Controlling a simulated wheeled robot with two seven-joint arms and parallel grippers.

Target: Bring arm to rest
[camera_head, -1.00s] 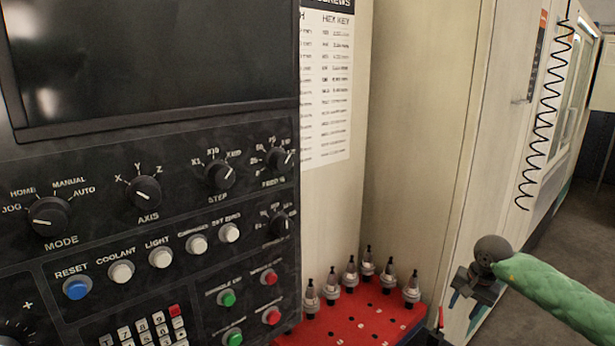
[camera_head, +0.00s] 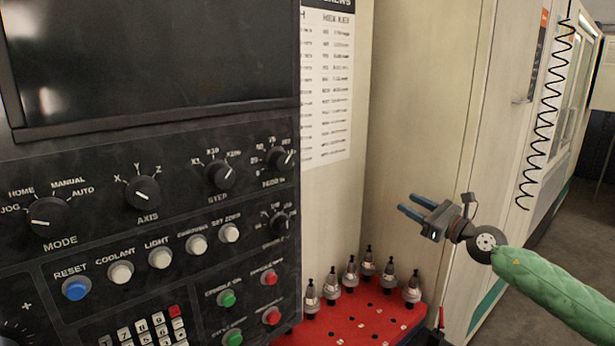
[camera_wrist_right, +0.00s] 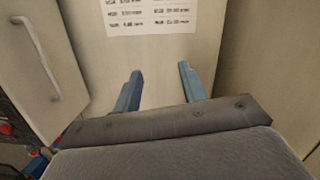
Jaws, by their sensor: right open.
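My right gripper (camera_head: 408,205) is in the air at the right in the head view, in front of the beige panel and above the red tool tray. Its arm, in a green sleeve, comes in from the lower right. Its two blue fingers point left and are apart with nothing between them. In the right wrist view the fingers (camera_wrist_right: 158,88) are also apart, facing a pale panel and the lower part of a white printed sheet (camera_wrist_right: 150,15). My left gripper is not in view.
A control panel (camera_head: 120,230) with knobs and buttons fills the left. A red tray (camera_head: 345,325) with several tool holders (camera_head: 350,274) stands at the bottom middle. A coiled black cable (camera_head: 545,110) hangs at the right. The air left of my gripper is free.

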